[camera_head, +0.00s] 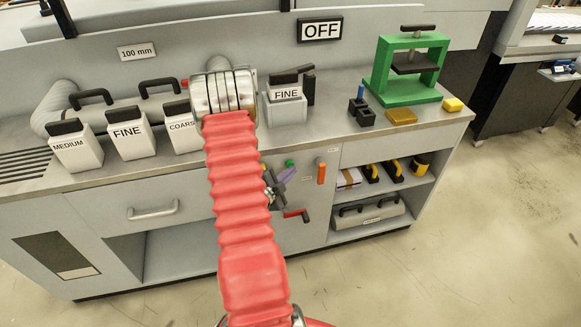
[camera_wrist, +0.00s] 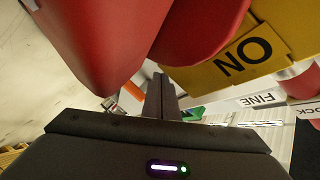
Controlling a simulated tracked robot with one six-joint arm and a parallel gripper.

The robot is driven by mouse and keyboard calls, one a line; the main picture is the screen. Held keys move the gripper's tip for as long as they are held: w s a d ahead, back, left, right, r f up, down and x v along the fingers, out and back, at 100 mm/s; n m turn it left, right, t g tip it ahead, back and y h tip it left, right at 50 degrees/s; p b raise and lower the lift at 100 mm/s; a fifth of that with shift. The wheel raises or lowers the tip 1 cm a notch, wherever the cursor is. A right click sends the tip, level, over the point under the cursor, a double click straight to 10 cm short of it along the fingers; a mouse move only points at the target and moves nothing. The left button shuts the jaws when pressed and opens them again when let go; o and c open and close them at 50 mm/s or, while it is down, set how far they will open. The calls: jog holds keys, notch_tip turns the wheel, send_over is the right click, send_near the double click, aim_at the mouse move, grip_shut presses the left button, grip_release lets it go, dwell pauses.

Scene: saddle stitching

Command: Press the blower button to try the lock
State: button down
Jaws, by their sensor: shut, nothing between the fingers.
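A small green button (camera_head: 289,163) sits on the cabinet's front panel in the head view, and I take it for the blower button. My gripper (camera_head: 273,183) is a dark shape just below and left of it, at the end of the red-sleeved arm. In the wrist view my gripper (camera_wrist: 160,88) has its black fingers together and empty. Whether it touches the button I cannot tell. The sign (camera_head: 320,31) reads OFF. I cannot make out a lock in the head view.
An orange handle (camera_head: 321,172) and a red crank (camera_head: 297,214) stick out of the panel close to my gripper. A yellow plate with black letters (camera_wrist: 232,62) shows in the wrist view. White FINE (camera_head: 286,102) and MEDIUM (camera_head: 77,152) boxes stand on the bench.

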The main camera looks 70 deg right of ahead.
jog(key=s+a, duration=0.1)
jog(key=a, duration=0.1)
jog(key=s+a, duration=0.1)
jog(key=a, duration=0.1)
jog(key=shift+s, duration=0.1)
dwell(0.3)
dwell(0.9)
